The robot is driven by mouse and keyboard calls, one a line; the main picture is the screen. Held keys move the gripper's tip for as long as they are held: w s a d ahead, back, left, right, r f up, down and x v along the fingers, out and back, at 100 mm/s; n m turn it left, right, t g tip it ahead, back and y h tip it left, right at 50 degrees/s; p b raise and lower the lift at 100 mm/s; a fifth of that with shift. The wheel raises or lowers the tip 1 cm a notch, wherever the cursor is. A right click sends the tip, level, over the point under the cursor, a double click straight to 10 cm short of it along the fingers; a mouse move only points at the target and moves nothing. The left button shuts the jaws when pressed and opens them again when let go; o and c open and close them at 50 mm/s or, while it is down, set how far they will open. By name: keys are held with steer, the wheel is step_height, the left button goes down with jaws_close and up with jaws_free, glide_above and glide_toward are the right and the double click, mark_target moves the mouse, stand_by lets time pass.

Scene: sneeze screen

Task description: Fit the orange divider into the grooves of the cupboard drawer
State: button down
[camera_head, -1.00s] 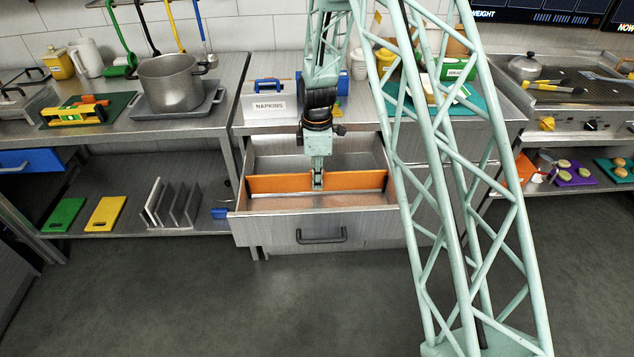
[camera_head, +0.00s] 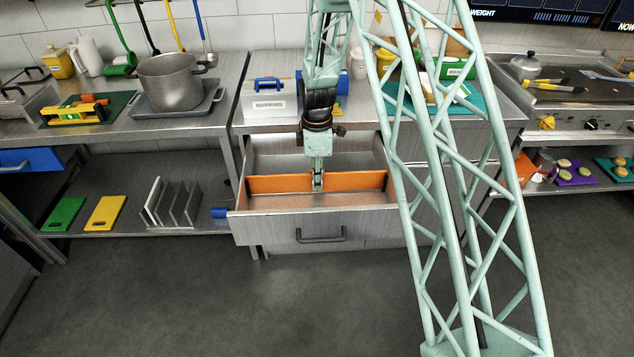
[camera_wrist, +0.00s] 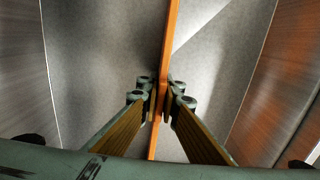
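The orange divider (camera_head: 280,183) stands upright inside the open cupboard drawer (camera_head: 320,220), spanning it from the left wall to the right wall. My gripper (camera_head: 318,184) points down and is shut on the middle of the divider's top edge. In the wrist view, the fingers of my gripper (camera_wrist: 160,105) pinch the orange divider (camera_wrist: 170,45) from both sides, and the drawer floor (camera_wrist: 105,50) shows on either side. The grooves are too small or hidden to make out, so I cannot tell whether the divider's ends sit in them.
A napkins box (camera_head: 269,103) stands on the counter behind the drawer. A pot (camera_head: 171,85) on a tray is at the left. A rack (camera_head: 171,203) and cutting boards (camera_head: 105,213) lie on the lower shelf. The floor (camera_head: 290,305) in front is clear.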

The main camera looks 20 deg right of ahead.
steer(key=shift+r, duration=0.3)
stand_by(0.6)
steer(key=c, duration=2.8)
jaws_free()
steer(key=shift+r, duration=0.2)
steer(key=shift+r+p, duration=1.85)
steer(key=shift+r, duration=1.4)
steer(key=shift+r, duration=0.1)
